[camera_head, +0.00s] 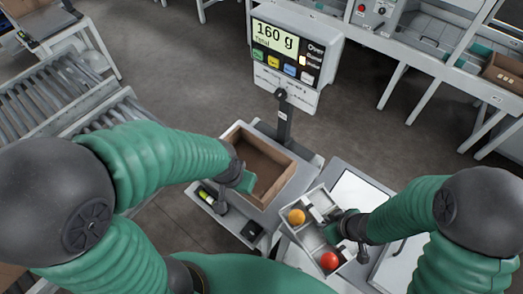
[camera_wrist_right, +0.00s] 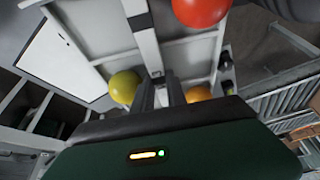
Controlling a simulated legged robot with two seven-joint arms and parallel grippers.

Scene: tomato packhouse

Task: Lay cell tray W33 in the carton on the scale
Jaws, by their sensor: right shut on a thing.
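The cell tray (camera_head: 310,237) is a pale grey tray with dividers, at the lower right of the scale. It holds an orange tomato (camera_head: 296,216) and a red tomato (camera_head: 329,261); a yellow tomato (camera_wrist_right: 125,86) also shows in the right wrist view. My right gripper (camera_head: 340,228) is shut on the tray, seemingly at its middle divider. Whether the tray is clear of the bench I cannot tell. The open brown carton (camera_head: 262,162) stands on the scale (camera_head: 302,170) and looks empty. My left gripper (camera_head: 243,180) is at the carton's near left side; its fingers are unclear.
The scale's display (camera_head: 276,38) reads 160 g, on a post behind the carton. A white panel (camera_head: 357,196) lies right of the tray. Roller conveyors (camera_head: 50,100) stand at left. Benches (camera_head: 440,60) stand at the back right, beyond open floor.

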